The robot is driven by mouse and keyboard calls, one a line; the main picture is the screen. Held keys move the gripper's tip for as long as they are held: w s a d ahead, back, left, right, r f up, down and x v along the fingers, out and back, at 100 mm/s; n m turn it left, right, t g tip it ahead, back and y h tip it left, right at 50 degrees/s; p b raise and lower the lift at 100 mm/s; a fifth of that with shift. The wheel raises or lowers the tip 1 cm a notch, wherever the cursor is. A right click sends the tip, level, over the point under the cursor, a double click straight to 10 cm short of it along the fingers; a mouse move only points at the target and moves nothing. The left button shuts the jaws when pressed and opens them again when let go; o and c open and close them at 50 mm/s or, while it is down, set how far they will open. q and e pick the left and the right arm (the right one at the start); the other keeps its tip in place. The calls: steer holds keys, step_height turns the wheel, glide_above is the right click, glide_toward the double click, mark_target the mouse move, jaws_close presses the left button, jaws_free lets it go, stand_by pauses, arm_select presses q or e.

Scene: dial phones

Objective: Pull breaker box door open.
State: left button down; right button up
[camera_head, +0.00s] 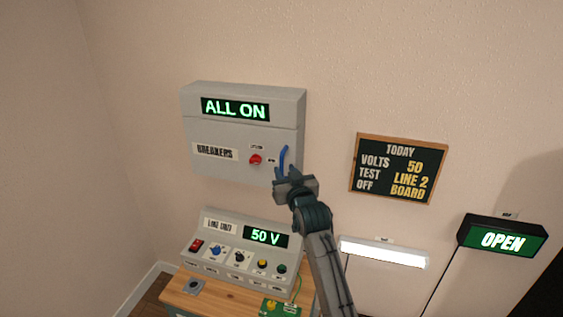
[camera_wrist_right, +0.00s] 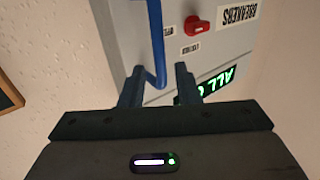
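The grey breaker box (camera_head: 194,105) hangs on the wall, its door (camera_head: 210,137) shut flat, with a "BREAKERS" label and a red knob (camera_head: 255,160). A blue upright handle (camera_head: 284,157) is at the door's right side. My right gripper (camera_head: 287,173) is at the handle's lower end, with its fingers apart. In the right wrist view, the handle (camera_wrist_right: 156,40) runs down toward the gap between the two fingers (camera_wrist_right: 158,84). I cannot tell whether either finger touches it. My left gripper is not in view.
Below the box, a sloped "LINE UNIT" panel (camera_head: 228,226) with knobs and a "50 V" display stands on a wooden bench (camera_head: 213,301). A chalkboard (camera_head: 356,172), a lit white lamp (camera_head: 384,253) and an "OPEN" sign (camera_head: 502,240) are at the right. The wall between box and chalkboard is bare.

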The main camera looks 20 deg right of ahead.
mark_target(282, 166)
steer(key=shift+w+p, duration=0.3)
steer(key=shift+w, duration=1.75)
steer(key=shift+c, duration=0.2)
jaws_close()
